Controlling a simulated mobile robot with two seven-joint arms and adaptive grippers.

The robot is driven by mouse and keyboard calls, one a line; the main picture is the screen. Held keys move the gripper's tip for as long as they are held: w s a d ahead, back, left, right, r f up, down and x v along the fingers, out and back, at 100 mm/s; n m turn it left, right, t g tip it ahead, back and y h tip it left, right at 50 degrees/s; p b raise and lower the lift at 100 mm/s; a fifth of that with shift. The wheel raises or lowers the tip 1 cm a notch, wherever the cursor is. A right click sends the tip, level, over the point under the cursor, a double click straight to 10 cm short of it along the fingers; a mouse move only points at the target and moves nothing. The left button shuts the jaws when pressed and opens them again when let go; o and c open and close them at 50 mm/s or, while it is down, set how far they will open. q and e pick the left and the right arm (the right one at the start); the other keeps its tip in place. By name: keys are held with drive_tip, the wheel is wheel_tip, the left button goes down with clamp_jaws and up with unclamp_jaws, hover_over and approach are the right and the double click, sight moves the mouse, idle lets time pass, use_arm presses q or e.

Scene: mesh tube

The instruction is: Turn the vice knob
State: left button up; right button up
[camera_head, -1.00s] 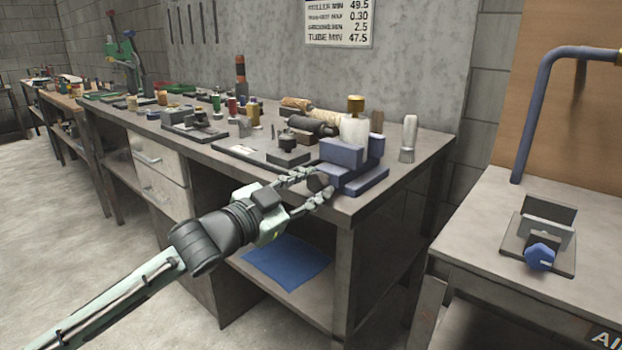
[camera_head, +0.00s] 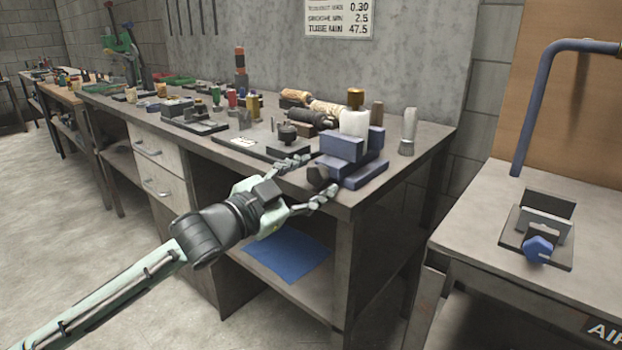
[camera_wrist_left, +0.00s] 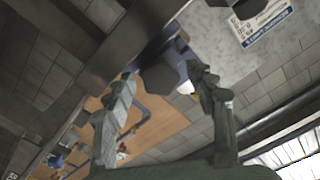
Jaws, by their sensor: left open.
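A blue vice (camera_head: 350,168) sits at the front right corner of the long bench, with a dark faceted knob (camera_head: 317,177) on its near left side. My left gripper (camera_head: 320,176) reaches in from the left and is open, with one finger above and one below the knob. In the left wrist view the dark knob (camera_wrist_left: 161,78) lies between the two fingertips (camera_wrist_left: 162,76), with a visible gap on at least the right side. I cannot tell whether either finger touches it. My right gripper is not in view.
A white bottle with a brass cap (camera_head: 355,122) stands behind the vice and a brush (camera_head: 408,132) to its right. Several small tools and cans crowd the bench. A smaller fixture with a blue knob (camera_head: 538,249) sits on the right table. The floor at left is clear.

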use_arm(q)
drive_tip(key=v, duration=1.2)
